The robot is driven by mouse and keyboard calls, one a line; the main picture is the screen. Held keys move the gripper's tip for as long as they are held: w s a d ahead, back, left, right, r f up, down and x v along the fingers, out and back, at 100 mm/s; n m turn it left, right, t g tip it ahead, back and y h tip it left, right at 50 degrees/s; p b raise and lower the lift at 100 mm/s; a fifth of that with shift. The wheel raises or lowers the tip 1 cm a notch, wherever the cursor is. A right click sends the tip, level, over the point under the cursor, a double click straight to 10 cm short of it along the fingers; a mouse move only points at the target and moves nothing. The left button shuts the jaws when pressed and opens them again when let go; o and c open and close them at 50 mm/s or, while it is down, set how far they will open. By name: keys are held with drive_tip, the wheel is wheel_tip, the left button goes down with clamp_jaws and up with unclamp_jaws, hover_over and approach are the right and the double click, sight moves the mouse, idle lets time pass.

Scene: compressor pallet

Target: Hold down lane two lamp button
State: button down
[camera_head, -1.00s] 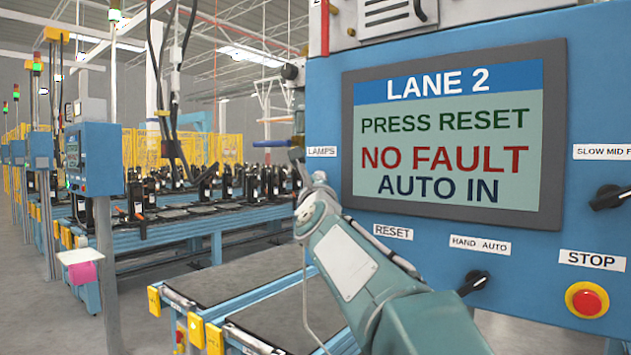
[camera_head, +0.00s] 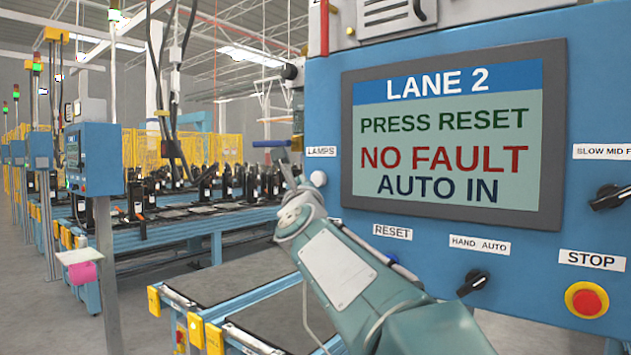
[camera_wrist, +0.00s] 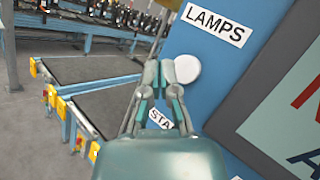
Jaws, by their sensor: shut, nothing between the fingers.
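The lane two lamp button is a round white button (camera_head: 319,178) just under the LAMPS label (camera_head: 321,152) on the blue lane two panel. It also shows in the wrist view (camera_wrist: 187,68), just right of the fingertips. My gripper (camera_wrist: 160,72) is shut and empty, its tips close together beside the button's left edge. Whether the tips touch it cannot be told. In the head view my arm reaches up along the panel's left side, and the button is clear of it. The screen (camera_head: 445,135) reads PRESS RESET, NO FAULT, AUTO IN.
On the same panel are a HAND AUTO knob (camera_head: 472,283), a red STOP button (camera_head: 586,300) and a speed knob (camera_head: 609,197). A RESET label (camera_head: 392,232) sits near my arm.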

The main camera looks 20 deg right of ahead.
drive_tip(key=shift+s+a, duration=0.9)
drive_tip(key=shift+a, duration=0.3)
drive_tip(key=s+a+f+n+g+y, duration=0.3)
drive_tip(key=s+f+n+g+y, duration=0.4)
drive_tip(key=s+f+n, duration=1.05)
drive_tip(key=s+d+f+n+g+h, duration=0.1)
drive_tip(key=s+d+f+n+g, duration=0.1)
drive_tip(key=s+f+n+g, duration=0.2)
drive_tip(key=s+d+f+n+g+h, duration=0.2)
drive_tip(key=s+f+n+g, duration=0.2)
drive_tip(key=s+f+n, duration=0.7)
wheel_tip(320, 180, down, 7)
drive_tip(key=shift+s+d+r, duration=0.15)
drive_tip(key=shift+s+d, duration=0.1)
drive_tip(key=shift+s, duration=1)
